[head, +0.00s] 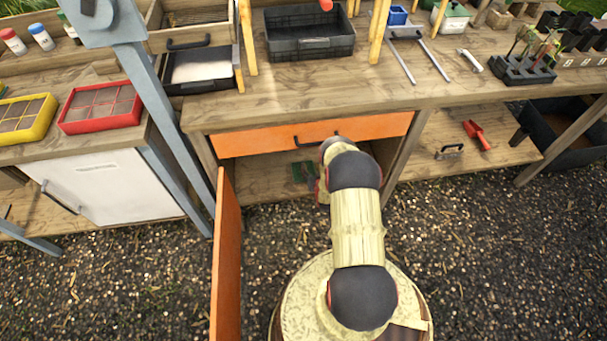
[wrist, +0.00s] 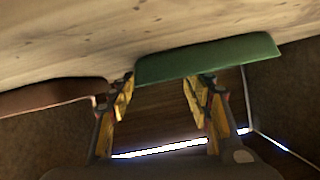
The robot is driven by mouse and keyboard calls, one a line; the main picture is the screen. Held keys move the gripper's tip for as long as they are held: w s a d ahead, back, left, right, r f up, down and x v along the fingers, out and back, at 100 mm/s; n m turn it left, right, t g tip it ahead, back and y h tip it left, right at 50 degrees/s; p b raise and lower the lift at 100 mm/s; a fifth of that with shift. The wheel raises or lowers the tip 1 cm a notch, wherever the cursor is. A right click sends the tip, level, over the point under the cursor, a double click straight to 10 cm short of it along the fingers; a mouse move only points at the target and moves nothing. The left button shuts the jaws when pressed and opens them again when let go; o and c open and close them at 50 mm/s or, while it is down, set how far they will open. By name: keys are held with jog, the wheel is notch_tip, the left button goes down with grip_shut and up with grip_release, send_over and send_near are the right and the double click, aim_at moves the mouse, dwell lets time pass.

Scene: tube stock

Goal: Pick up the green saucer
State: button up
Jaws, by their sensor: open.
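The green saucer (wrist: 208,60) shows edge-on in the wrist view, resting against a pale wooden surface. My gripper (wrist: 160,98) is open, with one yellow-padded finger left of the saucer's left end and the other in front of its near rim. Part of the saucer's near edge lies across the gap between the fingers; I cannot tell whether either finger touches it. In the head view a small green patch, seemingly the saucer (head: 300,173), shows on the shelf beneath the orange drawer, partly hidden by my arm.
A terracotta-brown dish (wrist: 52,95) lies close to the left finger. The orange cabinet door (head: 227,255) stands open at left, and the orange drawer front (head: 255,139) is above the shelf. A red scoop (head: 477,134) lies on the shelf to the right.

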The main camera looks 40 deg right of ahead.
jog(key=shift+c, duration=0.9)
jog(key=shift+s, duration=0.1)
jog(key=c, duration=1)
jog(key=shift+a, duration=0.1)
jog(key=shift+c, duration=0.6)
jog(key=shift+s+f, duration=0.1)
jog(key=shift+f, duration=0.05)
grip_shut()
